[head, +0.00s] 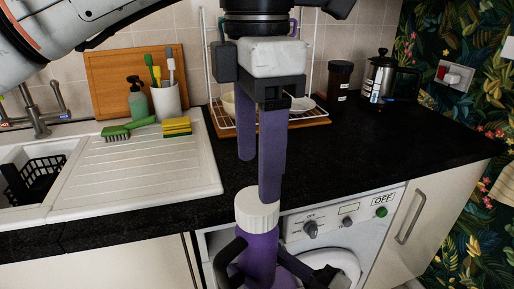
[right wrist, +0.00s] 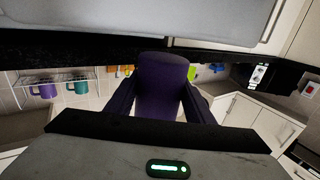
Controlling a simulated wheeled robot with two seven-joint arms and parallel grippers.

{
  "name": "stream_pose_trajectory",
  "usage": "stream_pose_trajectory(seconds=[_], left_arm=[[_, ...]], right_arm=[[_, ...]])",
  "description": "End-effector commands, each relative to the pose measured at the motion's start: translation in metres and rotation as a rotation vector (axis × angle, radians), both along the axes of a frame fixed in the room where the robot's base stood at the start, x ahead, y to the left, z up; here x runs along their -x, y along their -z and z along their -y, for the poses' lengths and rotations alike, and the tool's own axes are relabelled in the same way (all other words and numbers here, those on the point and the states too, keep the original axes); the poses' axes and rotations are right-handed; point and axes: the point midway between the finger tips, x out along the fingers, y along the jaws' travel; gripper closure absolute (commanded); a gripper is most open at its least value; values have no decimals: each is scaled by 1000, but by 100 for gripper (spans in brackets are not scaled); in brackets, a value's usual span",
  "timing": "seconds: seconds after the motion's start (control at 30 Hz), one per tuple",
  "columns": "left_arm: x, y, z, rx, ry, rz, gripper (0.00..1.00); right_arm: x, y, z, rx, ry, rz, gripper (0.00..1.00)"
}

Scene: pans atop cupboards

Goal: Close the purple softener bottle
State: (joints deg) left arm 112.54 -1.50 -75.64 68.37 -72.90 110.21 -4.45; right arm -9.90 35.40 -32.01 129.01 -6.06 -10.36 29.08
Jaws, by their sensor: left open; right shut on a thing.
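The purple softener bottle (head: 260,252) stands upright low in the head view, in front of the washing machine. A ribbed white cap (head: 257,212) sits at its top; I cannot tell how tightly it is seated. My left gripper (head: 258,178) is open and points down above the cap. Its nearer finger overlaps the cap's upper edge in the picture; contact is unclear. My right gripper (right wrist: 161,104) is shut on the bottle, whose dark purple body (right wrist: 162,85) shows between its fingers in the right wrist view. The bottle's bottom is hidden.
The black worktop (head: 400,135) lies behind, with a dish rack (head: 305,112), a brown jar (head: 339,80) and a coffee press (head: 381,75). The white sink drainer (head: 145,170) is at left. The washing machine (head: 345,225) is close behind the bottle.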

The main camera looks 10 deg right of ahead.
Motion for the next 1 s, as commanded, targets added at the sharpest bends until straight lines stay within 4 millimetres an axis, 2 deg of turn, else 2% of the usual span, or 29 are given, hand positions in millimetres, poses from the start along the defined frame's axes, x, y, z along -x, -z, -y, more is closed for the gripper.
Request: stream_pose_trajectory(seconds=[0.1,0.27,0.7,0.87,1.0], left_arm=[[0,-5,0,0,-183,1,37],[0,-8,0,0,-327,1,37],[0,-8,0,1,-363,0,37],[0,5,0,-1,-362,-1,37],[1,27,-1,-2,-361,-3,37]], right_arm=[[0,-3,0,-3,-1,5,100],[0,-3,0,-3,-1,5,100],[0,-3,0,-3,-1,5,100],[0,-3,0,-3,-1,5,100],[0,-3,0,-3,-1,5,100]])
